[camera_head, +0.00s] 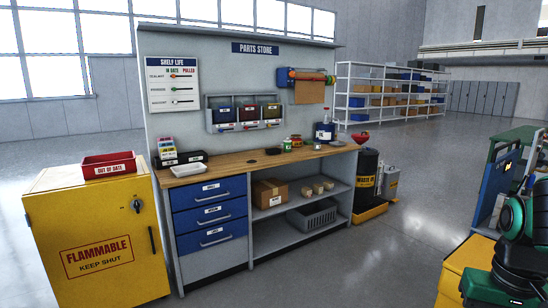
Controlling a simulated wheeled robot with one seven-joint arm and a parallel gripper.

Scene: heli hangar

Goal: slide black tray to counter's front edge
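The wooden-topped counter (230,164) stands at the middle, against a grey panel. A low black tray-like item (197,156) lies at the left end of its top, towards the back panel; its contents are too small to tell. A white shallow tray (188,170) lies in front of it, nearer the counter's front edge. My gripper is not in view; what seem to be parts of my arm show at the lower right.
A yellow flammables cabinet (95,240) with a red bin (108,163) on top stands left of the counter. A black waste drum (368,175) stands at its right end. The floor in front of the counter is clear.

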